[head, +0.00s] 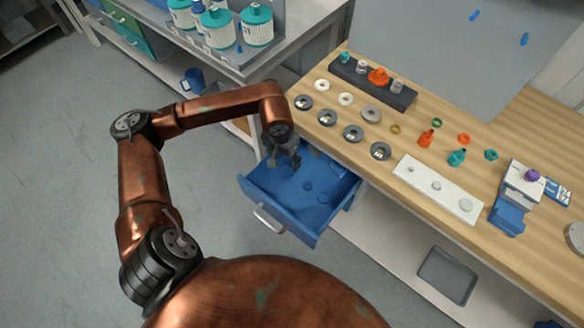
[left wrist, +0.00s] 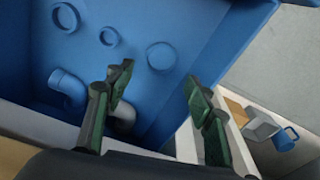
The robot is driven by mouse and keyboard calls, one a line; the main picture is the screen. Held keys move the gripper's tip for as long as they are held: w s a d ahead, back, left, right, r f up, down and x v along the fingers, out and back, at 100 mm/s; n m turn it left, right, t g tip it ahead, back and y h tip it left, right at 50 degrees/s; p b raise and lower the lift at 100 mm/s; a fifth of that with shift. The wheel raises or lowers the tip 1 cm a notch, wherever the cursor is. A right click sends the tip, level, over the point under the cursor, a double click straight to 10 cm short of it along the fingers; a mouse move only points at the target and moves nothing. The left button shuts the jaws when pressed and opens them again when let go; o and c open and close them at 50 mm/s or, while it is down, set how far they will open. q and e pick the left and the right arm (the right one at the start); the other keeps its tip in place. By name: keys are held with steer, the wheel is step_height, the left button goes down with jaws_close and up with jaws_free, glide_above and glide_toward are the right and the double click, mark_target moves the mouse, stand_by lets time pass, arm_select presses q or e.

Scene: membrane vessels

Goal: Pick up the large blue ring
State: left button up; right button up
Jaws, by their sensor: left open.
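Several round blue pieces lie on the floor of the open blue drawer (head: 262,190). In the left wrist view, one ring (left wrist: 66,17) is at the upper left and a smaller ring (left wrist: 109,36) is beside it. A broad round piece (left wrist: 161,56) lies nearest the line between my fingers. It and the upper-left ring look similar in width, so I cannot tell surely which is the large blue ring. My left gripper (head: 284,163) is open and empty, above the drawer's back part; its fingers (left wrist: 158,86) also show in the left wrist view. My right gripper is not visible.
A blue elbow piece (left wrist: 67,90) and a grey bent piece (left wrist: 124,115) lie near the drawer's wall. The wooden worktop (head: 330,145), with grey and white discs, rises behind the drawer. A blue mug (head: 193,79) stands on a lower shelf. The floor at left is clear.

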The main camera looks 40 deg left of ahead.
mark_target(287, 172)
arm_select(q)
steer(key=f, duration=0.2)
steer(key=f+b, duration=0.1)
steer(key=f, duration=0.3)
steer(key=shift+w+a+f+b, duration=0.1)
steer(key=shift+w+a+b, duration=0.1)
steer(key=shift+w+b, duration=0.15)
steer(key=shift+w+f, duration=0.15)
steer(key=shift+f, duration=0.45)
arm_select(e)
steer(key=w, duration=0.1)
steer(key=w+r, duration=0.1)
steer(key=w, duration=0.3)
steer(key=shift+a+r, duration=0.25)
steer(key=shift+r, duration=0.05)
arm_select(q)
steer(key=c, duration=0.5)
